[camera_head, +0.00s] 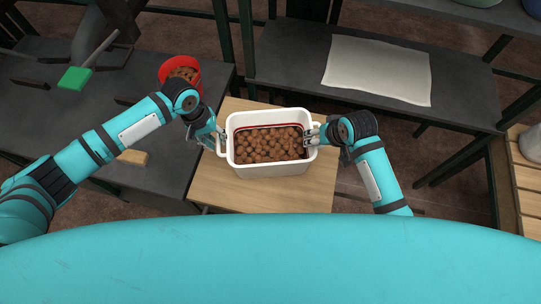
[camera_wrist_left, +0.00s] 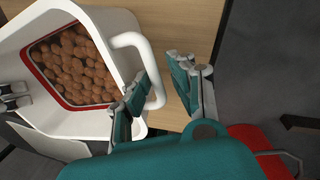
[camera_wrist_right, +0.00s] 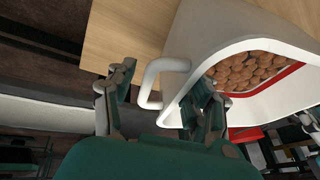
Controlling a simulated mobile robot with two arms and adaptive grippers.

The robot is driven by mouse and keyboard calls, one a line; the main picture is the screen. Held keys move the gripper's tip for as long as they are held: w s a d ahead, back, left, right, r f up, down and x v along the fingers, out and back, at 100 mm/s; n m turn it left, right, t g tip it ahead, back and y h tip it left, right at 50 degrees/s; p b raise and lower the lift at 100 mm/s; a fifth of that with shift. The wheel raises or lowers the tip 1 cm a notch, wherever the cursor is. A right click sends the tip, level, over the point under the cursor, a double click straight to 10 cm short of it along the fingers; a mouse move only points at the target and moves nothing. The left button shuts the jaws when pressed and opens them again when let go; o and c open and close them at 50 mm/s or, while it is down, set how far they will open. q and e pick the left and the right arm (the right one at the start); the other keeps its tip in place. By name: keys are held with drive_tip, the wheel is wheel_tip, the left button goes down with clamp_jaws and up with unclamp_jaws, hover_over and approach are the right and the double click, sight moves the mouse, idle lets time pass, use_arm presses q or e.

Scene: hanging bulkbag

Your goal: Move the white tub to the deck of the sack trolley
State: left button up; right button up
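The white tub (camera_head: 270,170) stands upright on a small wooden table and holds many brown round pieces. It has a loop handle at each end. My left gripper (camera_head: 215,140) is at its left handle (camera_wrist_left: 153,75). In the left wrist view its fingers (camera_wrist_left: 160,90) are apart, one on each side of the handle, with a visible gap. My right gripper (camera_head: 318,137) is at the right handle. In the right wrist view its fingers (camera_wrist_right: 163,95) are spread with the handle (camera_wrist_right: 151,82) between them. I cannot identify the sack trolley's deck for certain.
A dark bench on the left (camera_head: 50,120) carries a red bucket (camera_head: 194,72) and a green-headed tool (camera_head: 75,78). A dark table behind right holds a white cloth (camera_head: 380,70). Slatted wood (camera_head: 528,200) shows at far right.

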use_arm(q)
drive_tip(key=shift+o, duration=0.2)
drive_tip(key=shift+d+r, duration=0.1)
drive_tip(key=shift+d, duration=0.05)
use_arm(e)
drive_tip(key=shift+o, duration=0.3)
drive_tip(key=shift+a, duration=0.15)
use_arm(q)
drive_tip(key=shift+r, duration=0.1)
drive_tip(key=shift+r, duration=0.35)
wheel_tip(320, 180, up, 11)
drive_tip(key=a, duration=0.2)
drive_tip(key=shift+a, duration=0.2)
use_arm(e)
drive_tip(key=v, duration=1.2)
use_arm(q)
drive_tip(key=shift+s+f, duration=0.15)
